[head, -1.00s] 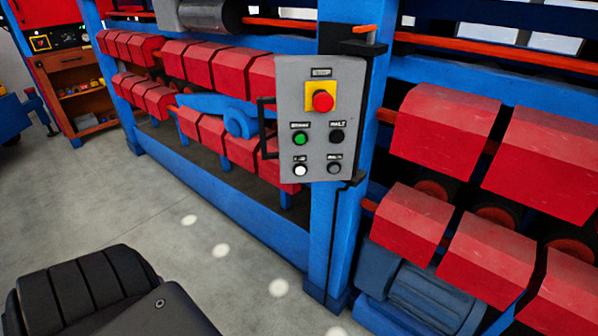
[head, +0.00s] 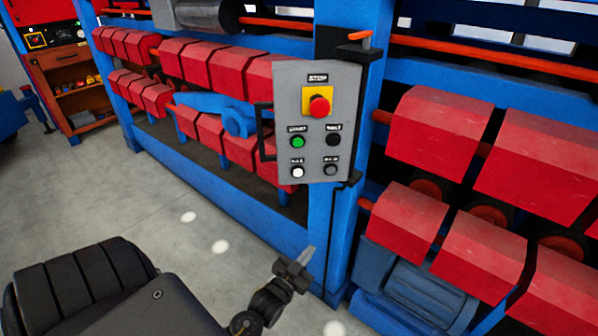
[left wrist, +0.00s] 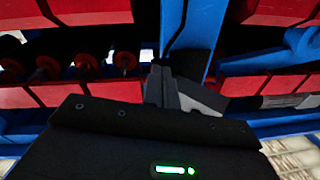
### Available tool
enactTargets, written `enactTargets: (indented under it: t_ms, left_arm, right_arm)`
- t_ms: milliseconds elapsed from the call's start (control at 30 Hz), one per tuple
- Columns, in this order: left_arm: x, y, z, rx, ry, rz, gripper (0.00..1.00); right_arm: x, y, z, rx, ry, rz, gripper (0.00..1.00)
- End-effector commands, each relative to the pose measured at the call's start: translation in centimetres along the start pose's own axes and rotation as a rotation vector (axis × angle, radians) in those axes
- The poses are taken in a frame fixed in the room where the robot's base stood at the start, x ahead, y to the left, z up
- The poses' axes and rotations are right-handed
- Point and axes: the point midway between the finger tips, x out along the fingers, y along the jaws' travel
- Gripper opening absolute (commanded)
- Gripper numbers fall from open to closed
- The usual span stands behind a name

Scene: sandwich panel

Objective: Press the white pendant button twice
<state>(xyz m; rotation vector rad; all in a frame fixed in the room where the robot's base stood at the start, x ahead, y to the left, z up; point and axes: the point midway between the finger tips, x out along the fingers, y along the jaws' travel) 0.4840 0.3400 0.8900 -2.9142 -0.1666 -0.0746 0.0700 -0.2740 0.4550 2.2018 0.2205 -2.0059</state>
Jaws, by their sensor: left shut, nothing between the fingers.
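The grey pendant panel (head: 345,125) hangs on a blue post. Its white button (head: 298,172) is at the lower left, below the green button (head: 297,142). The red stop button (head: 319,106) sits on a yellow plate at the top. Nothing covers the buttons in the head view. My left gripper (head: 309,252) is shut and empty, below the panel and apart from it, pointing up. In the left wrist view its fingers (left wrist: 162,85) are seen in front of blue frame parts; I cannot make out the white button there. My right gripper is not in view.
A black handle (head: 262,132) stands out at the panel's left edge. Red rollers (head: 450,130) and blue frame beams fill the space behind and right. A blue motor (head: 425,290) sits low at right. The grey floor (head: 130,195) at left is clear.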

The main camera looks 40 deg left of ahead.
Motion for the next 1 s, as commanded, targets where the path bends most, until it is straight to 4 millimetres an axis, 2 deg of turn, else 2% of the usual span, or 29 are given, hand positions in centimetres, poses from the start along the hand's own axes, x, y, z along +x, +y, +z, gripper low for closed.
enactTargets:
  t_ms: [33,100,200,300,400,567,1000]
  left_arm:
    - [0.5,-1.1,-3.4,0.003,0.073,-0.024,0.0]
    - [0.7,-2.4,-7.2,0.008,0.161,-0.054,0.0]
    - [0.6,-3.9,-11.7,0.015,0.266,-0.088,0.0]
    - [0.3,-5.0,-14.9,0.021,0.342,-0.114,0.0]
    - [0.0,-5.7,-16.8,0.024,0.389,-0.13,0.0]
    - [-0.2,-6.0,-17.9,0.026,0.416,-0.139,0.0]
    - [0.3,-6.3,-17.6,0.026,0.414,-0.138,0.0]
  right_arm:
    - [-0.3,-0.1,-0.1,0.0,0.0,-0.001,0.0]
    - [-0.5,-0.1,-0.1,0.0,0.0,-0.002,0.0]
    - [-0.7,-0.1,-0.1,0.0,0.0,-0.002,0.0]
    - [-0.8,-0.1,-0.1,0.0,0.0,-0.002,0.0]
    - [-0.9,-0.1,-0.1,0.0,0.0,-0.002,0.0]
    - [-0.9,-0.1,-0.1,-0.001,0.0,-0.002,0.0]
    - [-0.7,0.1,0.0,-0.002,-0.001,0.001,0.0]
